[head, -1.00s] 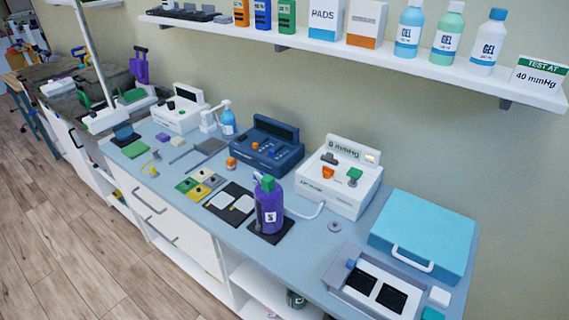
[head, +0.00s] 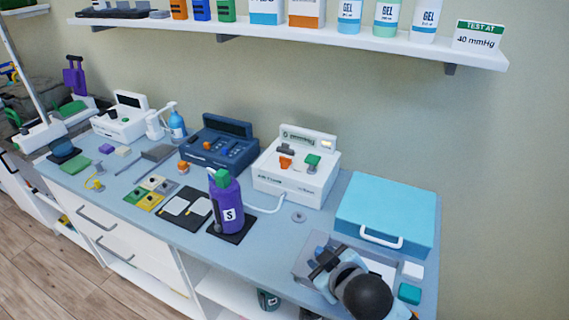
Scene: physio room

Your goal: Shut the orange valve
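The orange valve (head: 286,163) is a small orange knob on the sloped top of a white pressure device (head: 290,187). A green knob (head: 312,160) sits to its right and a dark grey control (head: 286,150) just behind it. The device's display (head: 308,138) is too small to read surely. My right gripper (head: 322,264) is low at the bottom right, over the grey tray, well apart from the valve. Its fingers are seen from above and behind, so their opening is unclear. My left gripper is not in view.
A purple cuff-wrapped bottle (head: 227,204) stands on a black pad in front of the device, with a white hose (head: 268,209) between them. A blue case (head: 385,217) lies to the right. A blue device (head: 220,147) stands left. A shelf (head: 300,35) with a "TEST AT 40 mmHg" sign (head: 478,37) hangs above.

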